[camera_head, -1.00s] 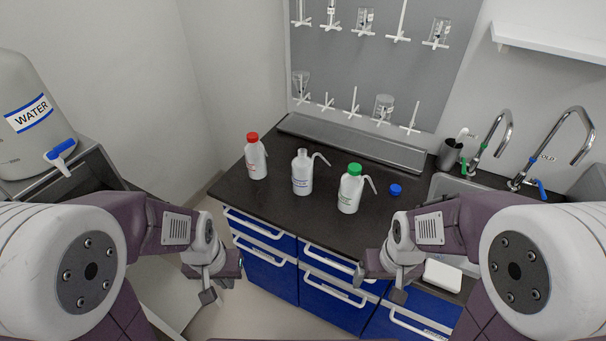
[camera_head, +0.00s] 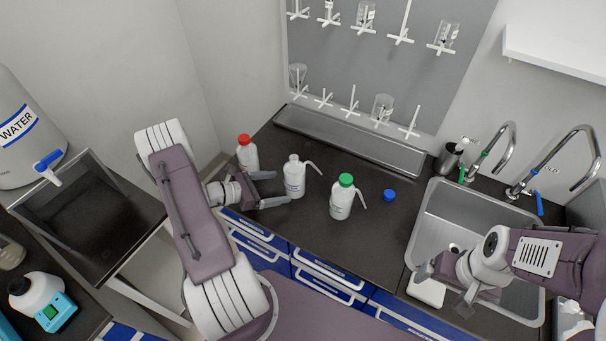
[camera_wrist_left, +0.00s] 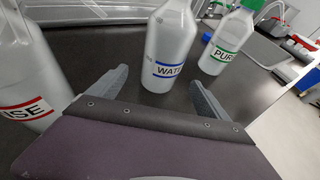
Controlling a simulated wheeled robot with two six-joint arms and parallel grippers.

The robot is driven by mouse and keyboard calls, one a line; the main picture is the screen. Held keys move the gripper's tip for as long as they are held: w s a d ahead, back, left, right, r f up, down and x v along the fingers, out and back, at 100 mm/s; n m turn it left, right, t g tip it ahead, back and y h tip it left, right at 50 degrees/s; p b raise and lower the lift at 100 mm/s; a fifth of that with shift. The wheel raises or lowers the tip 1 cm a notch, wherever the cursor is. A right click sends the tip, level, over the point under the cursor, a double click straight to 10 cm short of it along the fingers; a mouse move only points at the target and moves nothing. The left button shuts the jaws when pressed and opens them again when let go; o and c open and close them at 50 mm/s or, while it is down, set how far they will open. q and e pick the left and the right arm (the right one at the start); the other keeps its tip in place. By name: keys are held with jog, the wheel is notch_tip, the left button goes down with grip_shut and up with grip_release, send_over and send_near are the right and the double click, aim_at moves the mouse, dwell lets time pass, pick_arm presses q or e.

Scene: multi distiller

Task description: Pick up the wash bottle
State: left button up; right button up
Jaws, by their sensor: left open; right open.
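Three white wash bottles stand upright on the black counter. The open-topped one with the blue label (camera_head: 294,179) is in the middle, its bent spout pointing right; it also shows in the left wrist view (camera_wrist_left: 172,50). My left gripper (camera_head: 279,188) is open, its fingertips just left of this bottle. In the left wrist view the bottle stands between the two fingers, with no clear contact. A red-capped bottle (camera_head: 249,157) is behind the left gripper, and a green-capped one (camera_head: 341,203) is to the right. My right gripper (camera_head: 444,288) is open and empty near the sink.
A loose blue cap (camera_head: 389,195) lies right of the green-capped bottle. The sink (camera_head: 428,221) with taps is at the right. A metal trough (camera_head: 345,142) lies along the back under the peg board. A water tank (camera_head: 24,130) stands at far left.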

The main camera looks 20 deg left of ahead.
aim_at(295, 185)
pick_arm(q)
jog(key=x, duration=0.2)
jog(key=shift+w+d+f, duration=0.15)
jog(key=shift+w, duration=0.1)
jog(key=shift+w+d+f+p, duration=0.1)
jog(key=shift+w+d+p, duration=0.1)
jog(key=shift+d+p, duration=0.15)
jog(key=p+x, duration=0.1)
jog(key=x, duration=0.2)
jog(key=shift+w+d+f, duration=0.2)
jog(key=shift+w+f, duration=0.2)
jog(key=shift+w, duration=0.05)
jog(key=shift+s, duration=0.1)
jog(key=c, duration=1.1)
